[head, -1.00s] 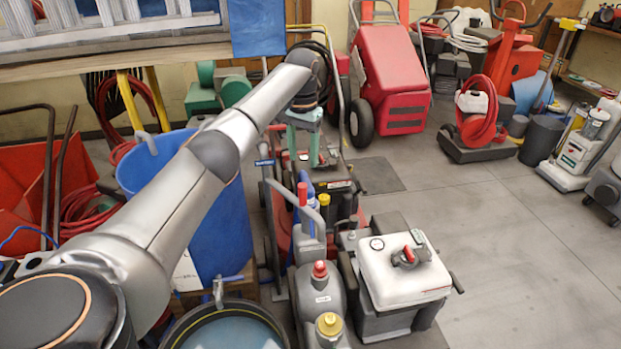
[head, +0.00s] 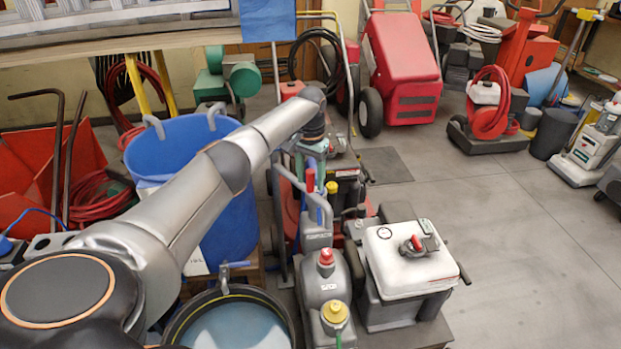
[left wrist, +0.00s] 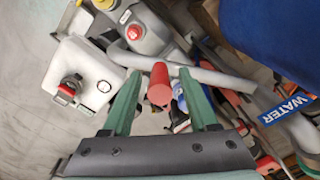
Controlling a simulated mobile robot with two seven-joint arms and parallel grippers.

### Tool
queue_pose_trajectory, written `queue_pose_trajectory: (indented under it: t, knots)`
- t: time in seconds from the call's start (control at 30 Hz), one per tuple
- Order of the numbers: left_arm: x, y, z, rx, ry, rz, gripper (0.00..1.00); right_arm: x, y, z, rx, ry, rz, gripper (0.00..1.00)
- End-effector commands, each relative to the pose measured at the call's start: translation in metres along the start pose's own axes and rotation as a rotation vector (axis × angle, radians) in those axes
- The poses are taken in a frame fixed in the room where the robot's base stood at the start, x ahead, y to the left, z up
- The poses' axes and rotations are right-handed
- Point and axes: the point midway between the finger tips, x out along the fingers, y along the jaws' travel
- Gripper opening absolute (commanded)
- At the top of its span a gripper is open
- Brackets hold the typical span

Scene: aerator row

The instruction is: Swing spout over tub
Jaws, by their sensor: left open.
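My left gripper (left wrist: 160,78) is open, with its green fingers on either side of a red cylindrical grip (left wrist: 159,86). The grip appears between the fingers but not clamped. In the head view the red grip (head: 310,181) stands upright just below my left gripper (head: 312,150), whose fingers are partly hidden by the wrist. A grey pipe (left wrist: 222,80), which looks like the spout, runs right from near the grip in the left wrist view. A blue tub (head: 228,225) with grey handles stands behind my left arm. A black-rimmed tub (head: 285,315) of pale liquid is at the bottom. My right gripper is not in view.
A white-topped machine (head: 405,262) and a grey bottle with a red cap (head: 325,285) stand close by on the right. A blue WATER tag (left wrist: 286,108) is at the right of the wrist view. Open floor (head: 520,250) lies to the right.

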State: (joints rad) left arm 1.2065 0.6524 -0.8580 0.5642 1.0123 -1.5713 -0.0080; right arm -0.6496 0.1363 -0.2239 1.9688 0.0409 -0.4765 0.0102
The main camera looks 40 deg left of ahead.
Motion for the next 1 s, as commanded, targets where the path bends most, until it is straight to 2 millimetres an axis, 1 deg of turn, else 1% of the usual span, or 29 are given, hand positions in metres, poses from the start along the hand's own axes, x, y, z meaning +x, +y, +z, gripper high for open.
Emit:
queue_pose_trajectory:
  t: [0.23, 0.7, 0.77, 1.0]
  knots:
    - [0.0006, 0.0001, 0.0, 0.0, 0.0, 0.0, 0.58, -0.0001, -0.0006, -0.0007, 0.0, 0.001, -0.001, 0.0]
    - [0.0003, 0.0, 0.0, 0.0, 0.0, 0.0, 0.05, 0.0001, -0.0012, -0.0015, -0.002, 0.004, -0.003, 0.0]
    - [0.0002, 0.0, 0.0, 0.0, 0.0, 0.0, 0.0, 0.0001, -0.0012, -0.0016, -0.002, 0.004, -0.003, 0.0]
    - [0.0001, -0.0001, -0.0001, 0.0, 0.0, 0.0, 0.0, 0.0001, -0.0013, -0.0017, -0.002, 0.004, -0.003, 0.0]
